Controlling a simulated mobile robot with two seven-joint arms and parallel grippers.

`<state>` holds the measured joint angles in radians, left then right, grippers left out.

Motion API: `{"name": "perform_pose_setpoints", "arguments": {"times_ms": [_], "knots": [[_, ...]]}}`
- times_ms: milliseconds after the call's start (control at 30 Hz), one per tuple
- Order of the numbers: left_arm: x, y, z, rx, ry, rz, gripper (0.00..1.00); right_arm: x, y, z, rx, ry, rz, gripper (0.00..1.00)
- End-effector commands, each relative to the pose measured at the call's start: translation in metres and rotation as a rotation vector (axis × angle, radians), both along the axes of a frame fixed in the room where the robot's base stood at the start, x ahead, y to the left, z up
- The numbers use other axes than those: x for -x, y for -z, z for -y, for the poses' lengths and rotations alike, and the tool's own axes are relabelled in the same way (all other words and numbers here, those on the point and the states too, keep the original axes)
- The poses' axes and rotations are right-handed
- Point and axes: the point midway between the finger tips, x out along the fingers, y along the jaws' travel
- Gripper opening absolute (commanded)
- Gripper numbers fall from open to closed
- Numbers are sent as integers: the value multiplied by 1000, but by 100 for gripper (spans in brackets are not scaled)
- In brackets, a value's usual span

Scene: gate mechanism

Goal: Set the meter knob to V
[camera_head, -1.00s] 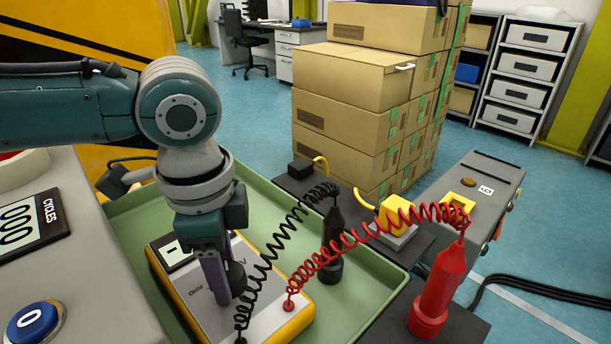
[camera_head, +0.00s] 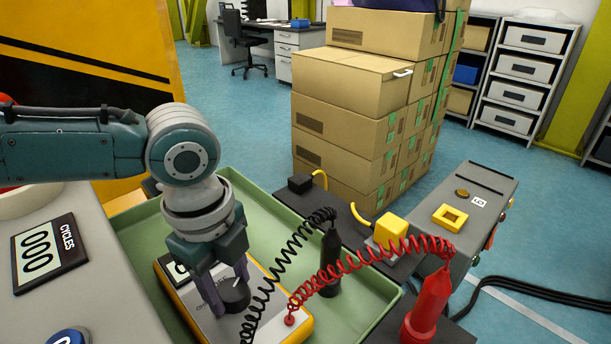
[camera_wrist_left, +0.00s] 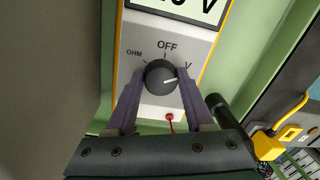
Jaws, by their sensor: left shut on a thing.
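The meter (camera_head: 192,302) lies in the green tray, a yellow-edged case with a pale face. Its round black knob (camera_head: 236,297) also shows in the left wrist view (camera_wrist_left: 158,76), with OHM, OFF and V marked around it. The knob's white pointer points right, close to the V mark (camera_wrist_left: 188,66). Part of the display (camera_wrist_left: 190,8) shows a digit and a V; the rest is cut off. My left gripper (camera_head: 230,291) is shut on the knob, one finger on each side. My right gripper is not in view.
A black coiled lead (camera_head: 272,278) and a red coiled lead (camera_head: 345,262) run from the meter to a black probe (camera_head: 331,262) and a red probe (camera_head: 428,305). The tray (camera_head: 345,318) has walls around the meter. A grey console with a CYCLES counter (camera_head: 50,252) is at left.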

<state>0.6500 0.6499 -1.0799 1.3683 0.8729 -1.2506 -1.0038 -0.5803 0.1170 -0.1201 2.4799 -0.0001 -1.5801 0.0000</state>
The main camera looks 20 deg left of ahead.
Motion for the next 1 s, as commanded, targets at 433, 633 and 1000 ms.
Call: {"name": "perform_pose_setpoints", "arguments": {"times_ms": [433,633,1000], "knots": [[0,-1,2,4,13,1,0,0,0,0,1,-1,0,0],[0,-1,1,3,11,1,75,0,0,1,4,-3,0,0],[0,-5,0,1,10,1,83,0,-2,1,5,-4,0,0]]}}
